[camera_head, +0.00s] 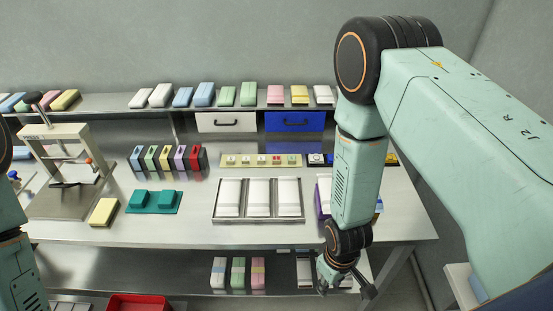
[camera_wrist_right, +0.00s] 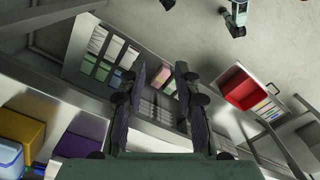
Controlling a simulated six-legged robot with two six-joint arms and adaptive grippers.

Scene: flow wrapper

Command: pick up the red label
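A row of coloured upright holders stands on the table left of centre in the head view. My right gripper (camera_head: 345,287) hangs low at the table's front right edge, far from the red item. In the right wrist view my right gripper (camera_wrist_right: 159,78) has its fingers apart with nothing between them. Only part of my left arm shows at the left edge; its gripper is out of view.
A tray with white packs (camera_head: 259,220) lies at table centre. A teal block fixture (camera_head: 153,201) and a press (camera_head: 68,165) stand left. A rear shelf (camera_head: 115,102) carries coloured packs. A red bin (camera_head: 137,304) is low in front; a red bin (camera_wrist_right: 243,88) also shows in the wrist view.

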